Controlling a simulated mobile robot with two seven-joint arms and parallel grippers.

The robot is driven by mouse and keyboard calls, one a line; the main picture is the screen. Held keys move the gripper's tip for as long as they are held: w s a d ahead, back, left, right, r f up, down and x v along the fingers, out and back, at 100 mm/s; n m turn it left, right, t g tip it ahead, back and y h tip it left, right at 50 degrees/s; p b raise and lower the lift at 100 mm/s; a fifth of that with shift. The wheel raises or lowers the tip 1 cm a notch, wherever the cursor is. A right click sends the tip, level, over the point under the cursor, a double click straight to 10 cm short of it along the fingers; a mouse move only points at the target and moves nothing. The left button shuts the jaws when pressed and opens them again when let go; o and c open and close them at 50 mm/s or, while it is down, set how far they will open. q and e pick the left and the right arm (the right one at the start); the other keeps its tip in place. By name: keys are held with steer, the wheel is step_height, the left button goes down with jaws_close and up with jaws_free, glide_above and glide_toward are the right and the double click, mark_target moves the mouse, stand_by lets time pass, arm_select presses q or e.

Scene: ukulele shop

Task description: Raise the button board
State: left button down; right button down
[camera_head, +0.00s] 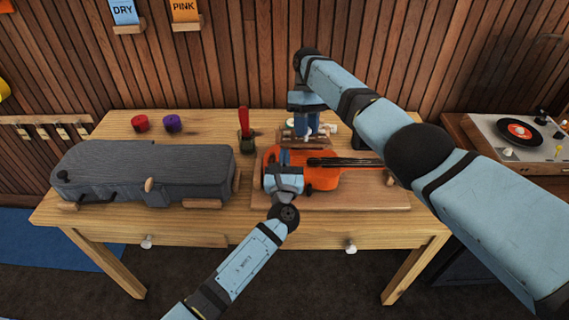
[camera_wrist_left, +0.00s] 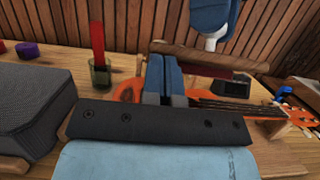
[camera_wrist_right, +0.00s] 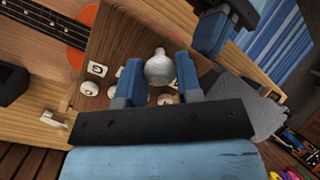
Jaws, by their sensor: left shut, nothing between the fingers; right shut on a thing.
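The button board is a brown wooden panel (camera_wrist_right: 112,45) with several pale round buttons, some marked, and a white knob (camera_wrist_right: 159,68). My right gripper (camera_wrist_right: 159,82) is shut on that knob, one blue finger on each side. In the head view the board (camera_head: 292,140) stands behind the orange ukulele (camera_head: 322,180), under my right gripper (camera_head: 306,132). In the left wrist view it shows as a brown panel (camera_wrist_left: 208,58). My left gripper (camera_wrist_left: 163,82) is shut and empty, over the ukulele's body; in the head view it hides part of it (camera_head: 284,160).
A grey case (camera_head: 150,172) fills the table's left side. The ukulele lies on a wooden base (camera_head: 365,195). A record player (camera_head: 519,135) is at right.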

arm_select(q)
steer(key=shift+w+r, duration=0.2)
steer(key=shift+r, duration=0.25)
steer(key=shift+w+r, duration=0.2)
steer(key=shift+r, duration=0.25)
arm_select(e)
steer(key=shift+f, duration=0.15)
steer(key=c, duration=0.8)
jaws_free()
steer(key=shift+s, duration=0.1)
arm_select(q)
steer(key=shift+f, duration=0.1)
arm_select(e)
steer(key=shift+r, duration=0.2)
